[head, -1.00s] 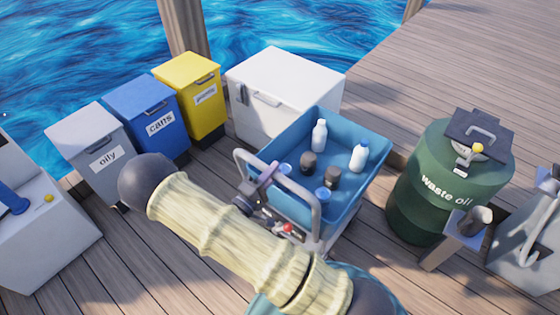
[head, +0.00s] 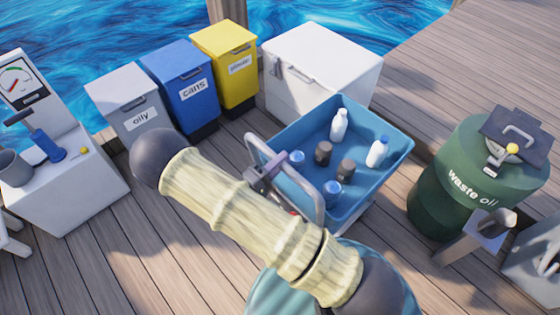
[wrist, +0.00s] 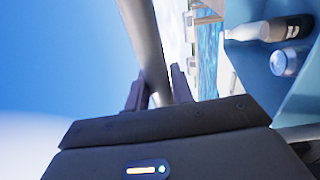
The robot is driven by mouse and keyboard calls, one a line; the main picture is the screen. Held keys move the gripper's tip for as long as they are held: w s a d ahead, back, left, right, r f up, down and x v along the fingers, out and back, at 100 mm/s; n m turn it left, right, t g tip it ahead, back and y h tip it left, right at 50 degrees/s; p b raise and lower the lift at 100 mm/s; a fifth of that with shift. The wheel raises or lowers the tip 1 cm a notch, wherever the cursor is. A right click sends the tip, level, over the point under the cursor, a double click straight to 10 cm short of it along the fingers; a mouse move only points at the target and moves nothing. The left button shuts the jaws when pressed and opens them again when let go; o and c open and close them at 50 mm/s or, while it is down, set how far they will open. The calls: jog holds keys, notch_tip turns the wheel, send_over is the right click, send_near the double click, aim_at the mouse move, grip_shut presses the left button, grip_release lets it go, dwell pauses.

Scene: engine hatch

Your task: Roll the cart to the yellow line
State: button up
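The cart is a blue tub (head: 385,185) with a grey tubular handle (head: 309,194) at its near left side. It stands on the deck, with bottles and cans inside. My gripper (head: 264,178) is at the handle's left part in the head view. In the wrist view the grey handle bar (wrist: 143,40) passes between the fingers of my gripper (wrist: 158,92), which close on it from both sides. My arm hides the lower part of the cart and its wheels. No yellow line shows in either view.
Grey (head: 125,98), blue (head: 180,75) and yellow (head: 224,50) bins and a white chest (head: 325,60) stand behind the cart. A green waste oil drum (head: 450,190) is to the right. A white bench (head: 75,190) is at left. Deck planks lie clear at front left. Water lies beyond the bins.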

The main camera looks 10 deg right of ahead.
jog(key=o, duration=0.4)
jog(key=shift+f, duration=0.1)
jog(key=b+v, duration=0.1)
jog(key=v, duration=1.6)
jog(key=shift+a, duration=0.2)
